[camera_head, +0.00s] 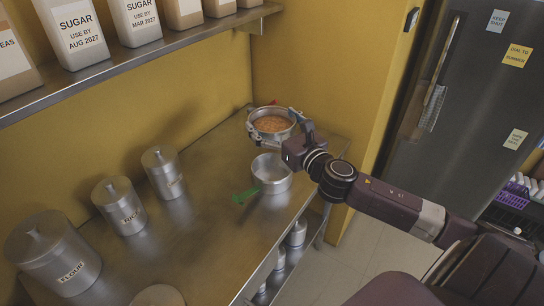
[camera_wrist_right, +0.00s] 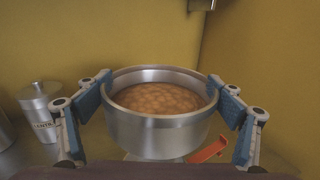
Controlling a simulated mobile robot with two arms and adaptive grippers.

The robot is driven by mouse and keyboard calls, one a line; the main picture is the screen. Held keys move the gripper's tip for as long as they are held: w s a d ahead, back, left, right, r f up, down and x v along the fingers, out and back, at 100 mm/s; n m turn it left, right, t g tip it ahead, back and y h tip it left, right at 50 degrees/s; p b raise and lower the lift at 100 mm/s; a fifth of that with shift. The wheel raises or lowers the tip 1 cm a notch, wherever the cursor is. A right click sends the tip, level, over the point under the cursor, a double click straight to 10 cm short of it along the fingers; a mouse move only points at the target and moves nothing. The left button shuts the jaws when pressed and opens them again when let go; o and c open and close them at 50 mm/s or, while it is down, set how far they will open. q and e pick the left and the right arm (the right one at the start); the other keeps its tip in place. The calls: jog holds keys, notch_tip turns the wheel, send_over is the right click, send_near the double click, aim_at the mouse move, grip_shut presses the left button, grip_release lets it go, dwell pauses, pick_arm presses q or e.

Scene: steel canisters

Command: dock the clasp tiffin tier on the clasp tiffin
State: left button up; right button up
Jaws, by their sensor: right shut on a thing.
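My right gripper (camera_head: 274,123) is shut on the tiffin tier (camera_head: 264,139), a round steel bowl of orange-brown food. In the right wrist view, the blue fingertips of the right gripper (camera_wrist_right: 160,84) press on both sides of the tier (camera_wrist_right: 158,135), which looks roughly level. A shallow open steel pot, seemingly the tiffin base (camera_head: 272,184), stands on the counter nearer the head camera, with a green clasp (camera_head: 245,196) spread out to its left. A red-orange clasp (camera_wrist_right: 208,150) shows below right of the tier; what it joins is hidden. My left gripper is not in view.
Steel canisters, flour (camera_head: 62,262), rice (camera_head: 125,212) and a third (camera_head: 164,178), line the steel counter (camera_head: 205,240) on the left. A shelf (camera_head: 120,62) with sugar containers hangs above. Yellow walls close off the back. Counter between canisters and pot is clear.

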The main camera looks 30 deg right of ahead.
notch_tip(320, 180, down, 11)
jog(key=b, duration=0.2)
dwell(0.3)
jog(key=shift+f+b, duration=0.15)
jog(key=shift+b, duration=0.15)
jog(key=shift+f+b, duration=0.3)
jog(key=shift+f, duration=0.1)
jog(key=o, duration=1)
jog(key=shift+f, duration=0.15)
jog(key=shift+c, duration=0.2)
jog(key=o, duration=0.4)
jog(key=shift+c, duration=0.2)
